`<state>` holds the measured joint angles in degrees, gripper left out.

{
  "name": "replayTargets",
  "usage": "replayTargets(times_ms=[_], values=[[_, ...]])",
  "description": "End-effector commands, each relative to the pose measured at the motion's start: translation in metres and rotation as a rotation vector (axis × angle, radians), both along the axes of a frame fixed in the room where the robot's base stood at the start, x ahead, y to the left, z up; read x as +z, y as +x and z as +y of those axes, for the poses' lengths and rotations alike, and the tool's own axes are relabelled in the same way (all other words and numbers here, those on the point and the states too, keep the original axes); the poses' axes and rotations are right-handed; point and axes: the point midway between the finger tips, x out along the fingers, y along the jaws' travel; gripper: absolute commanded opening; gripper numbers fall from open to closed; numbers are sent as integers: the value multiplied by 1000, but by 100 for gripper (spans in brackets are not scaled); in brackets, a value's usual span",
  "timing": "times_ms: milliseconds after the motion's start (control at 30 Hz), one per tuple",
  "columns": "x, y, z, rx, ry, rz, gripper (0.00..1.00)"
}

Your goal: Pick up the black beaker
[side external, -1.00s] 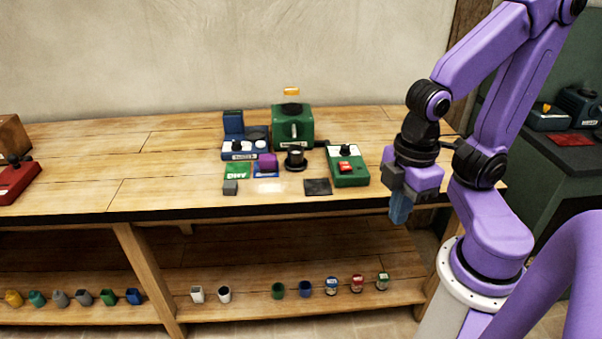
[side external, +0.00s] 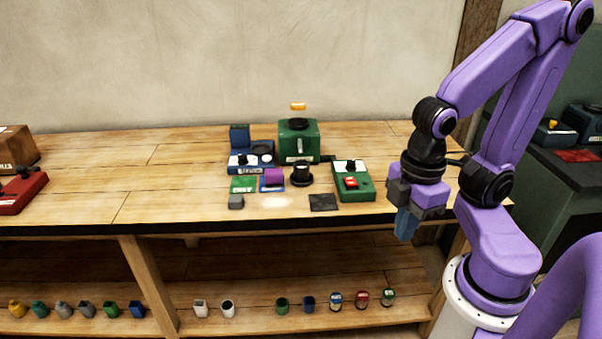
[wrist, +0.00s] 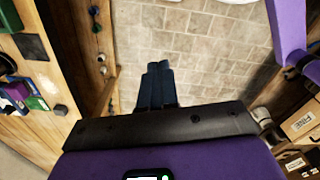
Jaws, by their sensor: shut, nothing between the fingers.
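In the wrist view the closed fingers (wrist: 157,85) hang above the tiled floor. A dark shape at that view's left edge may be the beaker; I cannot tell.
A purple block (side external: 273,176), green device (side external: 352,182), black square (side external: 323,202) and grey cube (side external: 236,202) lie around the beaker. A green machine (side external: 298,141) stands behind. The lower shelf (side external: 255,317) holds several small containers. The bench's left middle is clear.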

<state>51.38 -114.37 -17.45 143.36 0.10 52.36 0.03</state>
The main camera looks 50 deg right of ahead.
Motion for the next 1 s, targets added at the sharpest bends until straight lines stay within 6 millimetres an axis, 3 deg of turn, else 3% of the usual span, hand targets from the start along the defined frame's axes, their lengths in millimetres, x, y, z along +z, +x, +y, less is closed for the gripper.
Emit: replayTargets(times_ms=[133,167,400,767,867,1000], values=[[0,0,0,0,0,0,0],[0,0,0,0,0,0,6],[0,0,0,0,0,0,83],[2,6,4,-38,-1,0,83],[7,24,12,-146,-4,-2,83],[18,69,29,-409,-11,-5,83]])
